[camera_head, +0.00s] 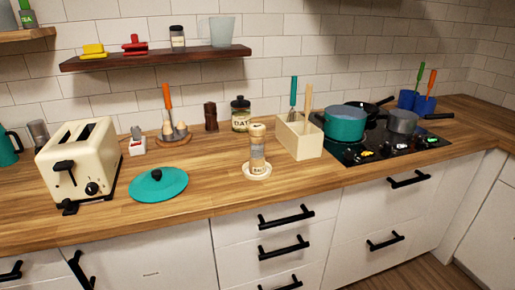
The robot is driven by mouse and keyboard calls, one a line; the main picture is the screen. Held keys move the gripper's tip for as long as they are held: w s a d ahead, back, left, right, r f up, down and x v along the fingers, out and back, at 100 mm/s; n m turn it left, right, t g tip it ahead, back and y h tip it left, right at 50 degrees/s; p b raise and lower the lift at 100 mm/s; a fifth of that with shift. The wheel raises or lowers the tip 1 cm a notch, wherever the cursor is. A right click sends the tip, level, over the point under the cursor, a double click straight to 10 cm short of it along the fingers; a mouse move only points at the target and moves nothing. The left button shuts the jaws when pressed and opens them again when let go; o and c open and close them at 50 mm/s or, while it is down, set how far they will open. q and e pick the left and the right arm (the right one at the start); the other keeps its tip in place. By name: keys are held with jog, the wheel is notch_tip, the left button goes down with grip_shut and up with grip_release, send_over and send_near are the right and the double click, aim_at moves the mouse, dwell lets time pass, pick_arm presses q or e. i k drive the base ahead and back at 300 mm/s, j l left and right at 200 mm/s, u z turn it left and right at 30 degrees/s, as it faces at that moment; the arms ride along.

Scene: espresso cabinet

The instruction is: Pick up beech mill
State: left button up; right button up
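A pale, light-wood mill (257,146) stands upright on a small round cream saucer (257,177) near the front edge of the wooden counter. It has a pale cap and a label low on its body, too small to read surely. It looks like the beech mill. A darker brown mill (210,117) stands farther back, against the tiles. Neither of my grippers shows in the head view.
A teal lid (158,185) and a cream toaster (78,163) lie to the left. A pale wooden utensil box (299,140) stands close behind on the right, with a teal pot (344,124) on the black hob beyond. A dark jar (240,115) stands behind. Counter between lid and saucer is clear.

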aim_at(256, 160)
jog(key=i+l, duration=0.1)
jog(key=l, duration=0.2)
jog(key=i+l, duration=0.15)
jog(key=l, duration=0.15)
jog(key=i+l+u, duration=0.1)
jog(key=l+u, duration=1.05)
jog(key=i+j, duration=0.05)
jog(key=j, duration=0.05)
